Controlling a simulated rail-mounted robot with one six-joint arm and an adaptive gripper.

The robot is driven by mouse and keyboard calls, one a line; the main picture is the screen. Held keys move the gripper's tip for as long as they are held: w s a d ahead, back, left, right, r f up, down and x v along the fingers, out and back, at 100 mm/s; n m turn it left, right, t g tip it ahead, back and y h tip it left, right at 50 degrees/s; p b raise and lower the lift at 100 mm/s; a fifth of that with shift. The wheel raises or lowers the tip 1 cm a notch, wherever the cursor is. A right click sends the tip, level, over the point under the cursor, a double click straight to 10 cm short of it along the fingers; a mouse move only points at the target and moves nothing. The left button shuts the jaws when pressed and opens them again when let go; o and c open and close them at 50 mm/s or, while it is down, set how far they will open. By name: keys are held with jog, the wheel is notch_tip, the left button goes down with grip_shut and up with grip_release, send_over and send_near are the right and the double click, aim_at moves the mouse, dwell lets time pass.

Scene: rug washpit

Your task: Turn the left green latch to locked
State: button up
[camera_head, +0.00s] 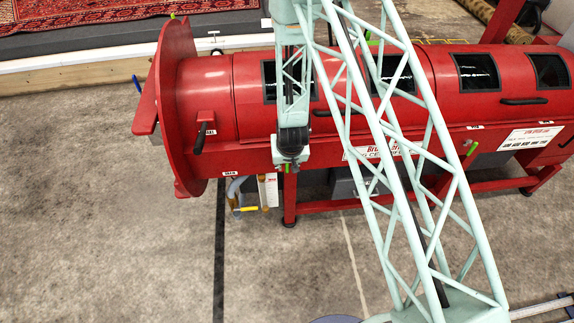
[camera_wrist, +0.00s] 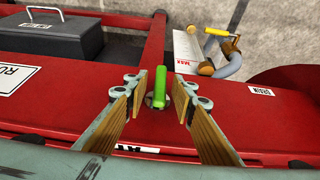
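A green latch (camera_wrist: 160,84) stands out from a round metal mount on the red machine, in the middle of the wrist view. In the head view, a small green tip (camera_head: 286,168) shows just below my gripper (camera_head: 290,158). In the wrist view my gripper (camera_wrist: 157,86) is open, one wood-faced finger on each side of the latch. Gaps show between latch and fingers, so I see no contact. Another green latch (camera_head: 471,148) sits further right on the machine's front in the head view. My arm hides part of the machine's front.
The long red machine (camera_head: 205,95) has windows, black handles and a red frame. A dark toolbox (camera_wrist: 52,33) lies beyond the frame in the wrist view. A hose with a yellow-handled valve (camera_wrist: 217,32) is near the drain label (camera_wrist: 262,91). The concrete floor in front is mostly clear.

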grip_shut()
